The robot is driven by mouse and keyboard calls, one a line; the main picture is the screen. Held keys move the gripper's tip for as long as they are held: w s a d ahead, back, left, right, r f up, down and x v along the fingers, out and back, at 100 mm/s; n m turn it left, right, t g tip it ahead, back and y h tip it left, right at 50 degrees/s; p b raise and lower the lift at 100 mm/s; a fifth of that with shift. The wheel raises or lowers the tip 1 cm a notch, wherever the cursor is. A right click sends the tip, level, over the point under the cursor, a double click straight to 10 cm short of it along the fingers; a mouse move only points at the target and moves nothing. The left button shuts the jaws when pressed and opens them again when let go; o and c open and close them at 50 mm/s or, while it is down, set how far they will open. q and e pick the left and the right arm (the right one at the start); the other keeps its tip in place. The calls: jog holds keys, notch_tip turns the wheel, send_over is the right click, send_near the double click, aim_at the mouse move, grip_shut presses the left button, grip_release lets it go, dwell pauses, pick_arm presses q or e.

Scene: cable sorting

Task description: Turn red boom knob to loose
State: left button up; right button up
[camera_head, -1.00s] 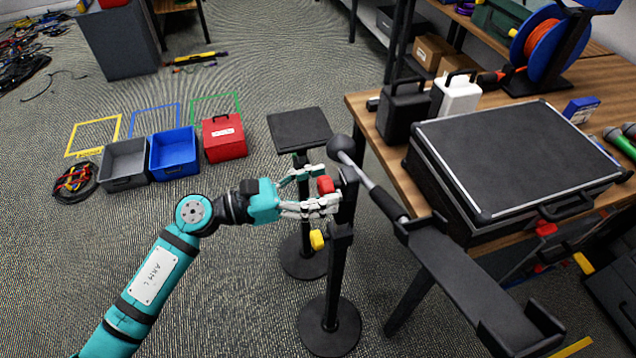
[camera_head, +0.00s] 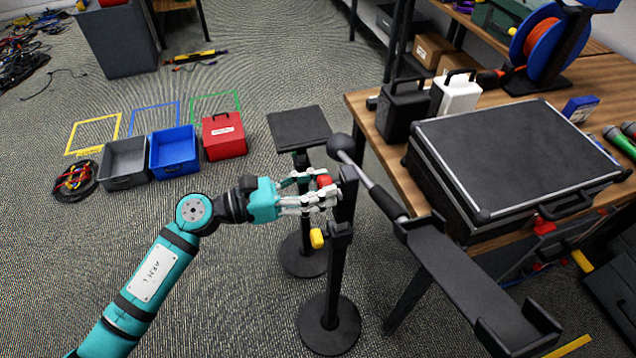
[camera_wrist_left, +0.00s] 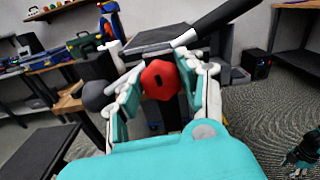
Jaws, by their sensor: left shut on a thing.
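The red boom knob (camera_head: 324,181) sits near the top of a black stand (camera_head: 338,262), at the boom's pivot. My left gripper (camera_head: 322,188) reaches in from the left and is shut on the knob, one finger on each side. In the left wrist view the red knob (camera_wrist_left: 159,80) shows between the two fingers (camera_wrist_left: 160,92), with a dark slot on its face. The black boom (camera_head: 374,187) slopes down to the right, with a dark round ball (camera_head: 341,147) at its upper end. My right gripper is not in view.
A yellow knob (camera_head: 317,238) sits lower on the stand. A black flat-topped stand (camera_head: 299,128) is just behind. The wooden table (camera_head: 362,105) with a large black case (camera_head: 515,150) is to the right. Grey (camera_head: 124,181), blue (camera_head: 173,170) and red boxes (camera_head: 224,153) stand on the floor left.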

pick_arm(q)
jog(key=n+p, duration=0.2)
jog(key=n, duration=0.2)
jog(key=shift+w+r, duration=0.1)
jog(key=n+p, duration=0.2)
jog(key=n, duration=0.2)
jog(key=shift+a+n+p, duration=0.1)
jog(key=shift+n+p, duration=0.2)
jog(key=shift+p, duration=0.05)
jog(key=n+p, duration=0.2)
jog(key=n, duration=0.2)
jog(key=shift+w+n+p, duration=0.1)
jog(key=shift+n+p, duration=0.2)
jog(key=shift+f+n+p, duration=0.25)
jog(key=shift+n+p, duration=0.7)
jog(key=shift+n, duration=0.85)
jog(key=o, duration=1.1)
jog(key=shift+o, duration=0.2)
jog(key=v, duration=1.2)
